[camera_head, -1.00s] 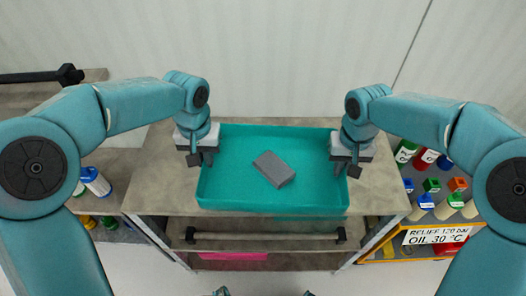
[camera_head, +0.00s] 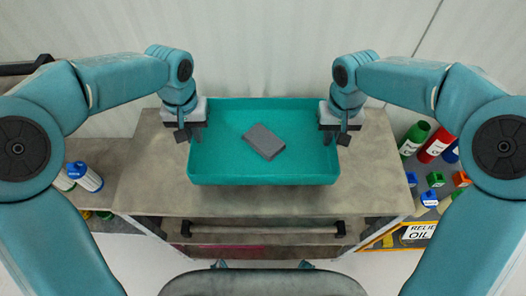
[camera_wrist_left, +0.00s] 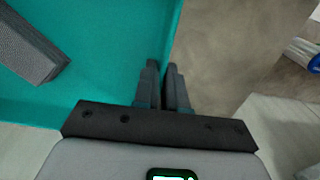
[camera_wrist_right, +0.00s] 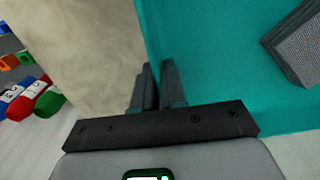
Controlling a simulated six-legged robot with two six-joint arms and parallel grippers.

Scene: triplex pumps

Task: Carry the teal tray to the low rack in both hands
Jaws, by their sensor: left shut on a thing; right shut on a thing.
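The teal tray (camera_head: 225,172) is in the middle of the head view, over a grey-brown bench top, and looks level. A dark grey block (camera_head: 264,142) lies inside it. My left gripper (camera_head: 186,135) is shut on the tray's left wall; the left wrist view shows its fingers (camera_wrist_left: 163,88) close together on the rim. My right gripper (camera_head: 340,137) is shut on the right wall, and its fingers (camera_wrist_right: 157,88) pinch that rim in the right wrist view. The tray appears raised above the bench, though the gap is hard to judge.
The bench (camera_head: 300,200) has a dark rail (camera_head: 262,229) along its front. Blue and white bottles (camera_head: 84,176) stand at the left. Several coloured bottles and caps (camera_head: 432,145) sit at the right above a lettered sign (camera_head: 409,232). A pale wall (camera_head: 270,45) is behind.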

